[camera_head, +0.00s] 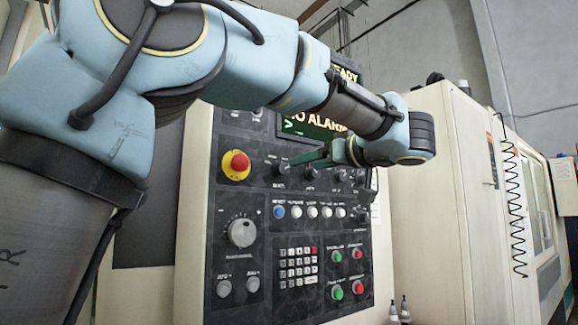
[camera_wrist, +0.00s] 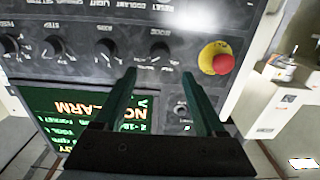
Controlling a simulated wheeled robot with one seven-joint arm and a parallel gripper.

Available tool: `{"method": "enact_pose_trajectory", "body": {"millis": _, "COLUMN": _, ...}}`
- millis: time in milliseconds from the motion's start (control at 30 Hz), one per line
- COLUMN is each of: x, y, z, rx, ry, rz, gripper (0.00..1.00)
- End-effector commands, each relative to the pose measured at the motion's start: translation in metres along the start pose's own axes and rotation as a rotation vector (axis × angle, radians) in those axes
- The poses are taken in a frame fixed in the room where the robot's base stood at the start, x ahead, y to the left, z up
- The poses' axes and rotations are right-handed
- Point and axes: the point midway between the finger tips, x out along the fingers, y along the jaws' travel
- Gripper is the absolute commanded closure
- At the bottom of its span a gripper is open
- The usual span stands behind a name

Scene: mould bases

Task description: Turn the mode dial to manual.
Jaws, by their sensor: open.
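The mode dial (camera_wrist: 160,50) is a dark round knob on the control panel, with upside-down lettering by it in the wrist view. In the head view it is the leftmost knob (camera_head: 281,170) of the upper row, beside the yellow-and-red stop button. My gripper (camera_wrist: 158,74) is open and empty. Its two dark green fingers point at the dial, which shows between and just beyond the tips. In the head view my gripper (camera_head: 296,160) comes in from the right, close to the dial. I cannot tell whether the fingers touch it. The dial's position marks are too small to read.
The red stop button (camera_head: 236,165) sits just left of the dial. More knobs (camera_head: 311,172) stand in line on its right. The screen (camera_head: 300,125) is above, partly hidden by my arm. Push buttons (camera_head: 296,212), a large handwheel (camera_head: 242,233) and a keypad (camera_head: 298,267) lie below.

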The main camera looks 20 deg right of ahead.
Motion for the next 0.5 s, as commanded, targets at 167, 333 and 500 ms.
{"method": "enact_pose_trajectory", "body": {"millis": 167, "x": 0.036, "y": -0.001, "z": -0.003, "rx": 0.0, "ry": 0.002, "rz": -0.003, "gripper": 0.28}}
{"method": "enact_pose_trajectory", "body": {"millis": 333, "x": 0.065, "y": 0.0, "z": -0.002, "rx": 0.001, "ry": 0.002, "rz": -0.002, "gripper": 0.28}}
{"method": "enact_pose_trajectory", "body": {"millis": 500, "x": 0.082, "y": 0.0, "z": -0.001, "rx": -0.001, "ry": 0.002, "rz": 0.0, "gripper": 0.28}}
